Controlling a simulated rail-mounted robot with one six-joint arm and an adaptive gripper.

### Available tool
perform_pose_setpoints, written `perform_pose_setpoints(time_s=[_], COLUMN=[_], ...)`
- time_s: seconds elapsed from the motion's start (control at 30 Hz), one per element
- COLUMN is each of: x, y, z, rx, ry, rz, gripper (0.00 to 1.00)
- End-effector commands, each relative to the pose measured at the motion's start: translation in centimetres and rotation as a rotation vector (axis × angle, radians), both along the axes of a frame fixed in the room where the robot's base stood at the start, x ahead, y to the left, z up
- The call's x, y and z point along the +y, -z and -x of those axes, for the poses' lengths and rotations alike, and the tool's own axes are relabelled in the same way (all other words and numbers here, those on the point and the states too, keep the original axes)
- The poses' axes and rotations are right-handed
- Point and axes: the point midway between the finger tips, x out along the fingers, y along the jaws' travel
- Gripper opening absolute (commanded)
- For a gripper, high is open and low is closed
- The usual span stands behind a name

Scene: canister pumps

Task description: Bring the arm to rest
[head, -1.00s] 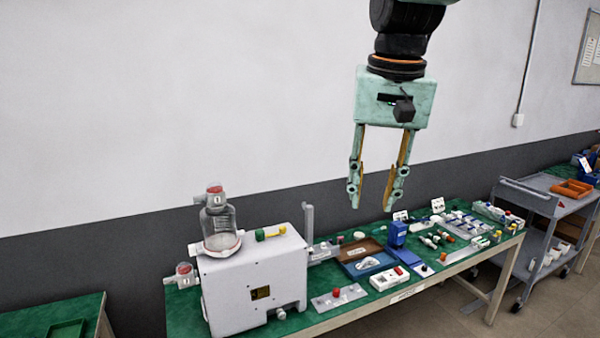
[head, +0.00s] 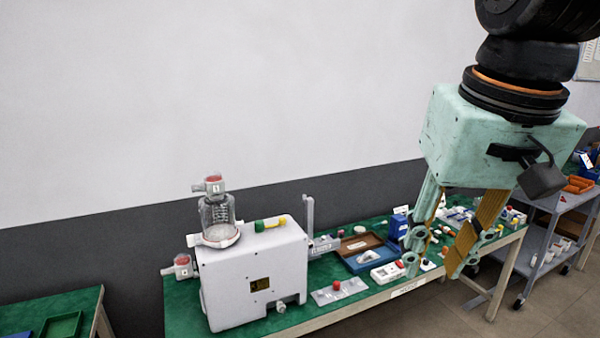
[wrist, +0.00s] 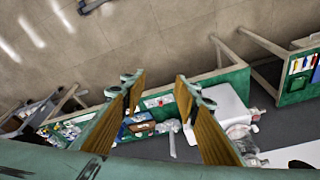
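My gripper (head: 432,262) hangs fingers down at the right in the head view, between the camera and the right part of the bench. Its two fingers are apart and nothing is between them. In the wrist view the open fingers (wrist: 160,82) also show, with the bench and floor well below. The canister pump (head: 255,275), a white box with a clear canister (head: 218,217) on top, stands at the bench's left end. The gripper is to the right of the pump and apart from it. The fingers hide some items on the bench behind them.
The green bench (head: 185,310) holds a brown and blue tray (head: 366,243), a white box with a red button (head: 387,272) and small parts. A grey cart (head: 560,225) stands right. Another green table (head: 85,302) stands left. Air above the pump is free.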

Motion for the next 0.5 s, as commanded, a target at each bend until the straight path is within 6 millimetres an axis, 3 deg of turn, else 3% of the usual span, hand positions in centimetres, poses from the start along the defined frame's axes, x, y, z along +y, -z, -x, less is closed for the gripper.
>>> perform_pose_setpoints(time_s=[0.5], x=[-1.5], y=[5.4], z=[9.1], rx=[-0.046], ry=[-0.041], rz=[0.023], gripper=[0.28])
